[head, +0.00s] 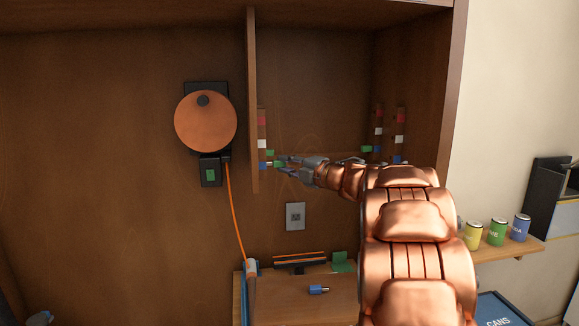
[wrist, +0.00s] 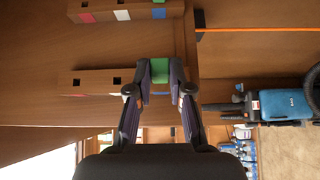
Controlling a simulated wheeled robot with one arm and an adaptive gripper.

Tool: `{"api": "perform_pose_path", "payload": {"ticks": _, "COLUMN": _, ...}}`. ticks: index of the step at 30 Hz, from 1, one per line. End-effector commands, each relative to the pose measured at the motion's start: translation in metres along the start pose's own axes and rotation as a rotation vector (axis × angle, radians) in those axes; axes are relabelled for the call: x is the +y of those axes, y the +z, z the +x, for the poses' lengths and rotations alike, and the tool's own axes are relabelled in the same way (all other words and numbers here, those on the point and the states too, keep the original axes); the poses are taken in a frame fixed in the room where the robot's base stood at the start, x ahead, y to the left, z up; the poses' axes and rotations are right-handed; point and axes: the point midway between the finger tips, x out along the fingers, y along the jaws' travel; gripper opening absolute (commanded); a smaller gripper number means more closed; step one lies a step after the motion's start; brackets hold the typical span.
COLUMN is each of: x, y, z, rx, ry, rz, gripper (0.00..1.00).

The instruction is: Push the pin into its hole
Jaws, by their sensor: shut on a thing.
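My gripper (head: 283,163) is shut on a small green pin (head: 279,164) at the left divider. The green pin also shows between my fingertips (wrist: 159,86) in the wrist view (wrist: 159,70). The pin is at the lower end of a wooden strip (head: 262,143) with red, white and blue marks, near the blue mark. In the wrist view this strip (wrist: 72,82) shows two open square holes, and the pin is in line with them. The pin's shaft is hidden, so I cannot tell how deep it sits.
Two more marked strips (head: 377,128) (head: 399,125) stand at the right, with another green piece (head: 366,149) beside them. An orange disc (head: 206,121) hangs left of the divider. A blue piece (head: 318,289) lies on the shelf below. Cans (head: 498,232) stand at the right.

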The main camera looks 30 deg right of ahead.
Motion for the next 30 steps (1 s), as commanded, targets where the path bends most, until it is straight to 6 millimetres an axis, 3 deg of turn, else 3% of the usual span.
{"api": "perform_pose_path", "payload": {"ticks": 26, "x": -0.001, "y": -0.014, "z": 0.011, "rx": 0.0, "ry": -0.001, "rz": 0.0, "gripper": 0.0}}
{"api": "perform_pose_path", "payload": {"ticks": 27, "x": -0.001, "y": -0.014, "z": 0.011, "rx": 0.0, "ry": -0.001, "rz": 0.0, "gripper": 0.21}}
{"api": "perform_pose_path", "payload": {"ticks": 30, "x": 0.0, "y": -0.014, "z": 0.011, "rx": 0.0, "ry": -0.001, "rz": 0.0, "gripper": 0.31}}
